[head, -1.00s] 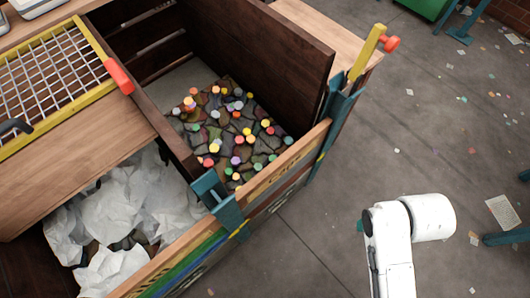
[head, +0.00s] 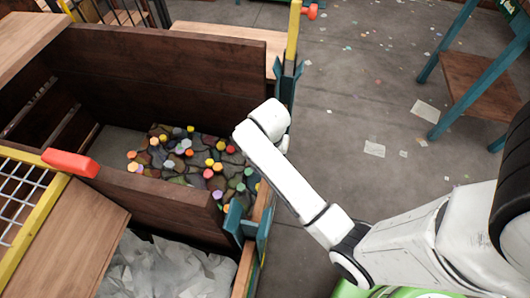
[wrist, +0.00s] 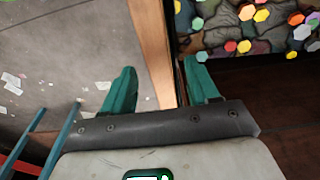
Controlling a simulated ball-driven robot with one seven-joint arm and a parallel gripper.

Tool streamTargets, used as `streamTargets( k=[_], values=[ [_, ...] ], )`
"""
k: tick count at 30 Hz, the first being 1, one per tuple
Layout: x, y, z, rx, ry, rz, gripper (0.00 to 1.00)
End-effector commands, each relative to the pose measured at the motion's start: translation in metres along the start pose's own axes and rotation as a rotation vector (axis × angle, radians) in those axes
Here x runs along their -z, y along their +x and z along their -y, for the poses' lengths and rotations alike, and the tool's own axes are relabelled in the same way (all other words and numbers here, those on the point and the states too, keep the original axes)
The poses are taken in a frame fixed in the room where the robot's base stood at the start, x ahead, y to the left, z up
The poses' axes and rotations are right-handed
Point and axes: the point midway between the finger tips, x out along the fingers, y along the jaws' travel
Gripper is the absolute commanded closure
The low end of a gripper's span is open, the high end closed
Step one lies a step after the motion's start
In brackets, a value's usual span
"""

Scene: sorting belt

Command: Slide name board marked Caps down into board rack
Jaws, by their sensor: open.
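The Caps name board (wrist: 152,45) shows as a pale wood strip along the front of the bin of coloured caps; its lettering is not visible now. In the head view a short piece of pale wood (head: 262,200) shows at the bin front, mostly behind my arm. The board rack shows as teal brackets, one at the far end (head: 287,82) and one at the near end (head: 240,222). My gripper (wrist: 160,86) is open in the wrist view, its teal fingers on either side of the strip. Contact cannot be told. In the head view my arm hides the gripper.
The bin (head: 165,45) has dark wood walls and holds many coloured caps (head: 190,160). A near bin holds crumpled white sheets (head: 165,270). A yellow-framed grid with a red handle (head: 70,163) lies at left. A teal-legged table (head: 470,75) stands right; the floor between is open.

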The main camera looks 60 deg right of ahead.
Motion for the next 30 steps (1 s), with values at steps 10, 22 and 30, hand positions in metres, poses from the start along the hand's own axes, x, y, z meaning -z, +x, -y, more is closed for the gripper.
streamTargets(
  k=[10,22,30],
  values=[
    [-0.001,0.06,-0.001,-0.002,-0.001,0.002,0.4],
    [0.0,0.081,0.0,0.001,-0.002,0.0,0.4],
    [0.0,0.081,0.0,0.001,-0.002,0.0,0.5]
  ],
)
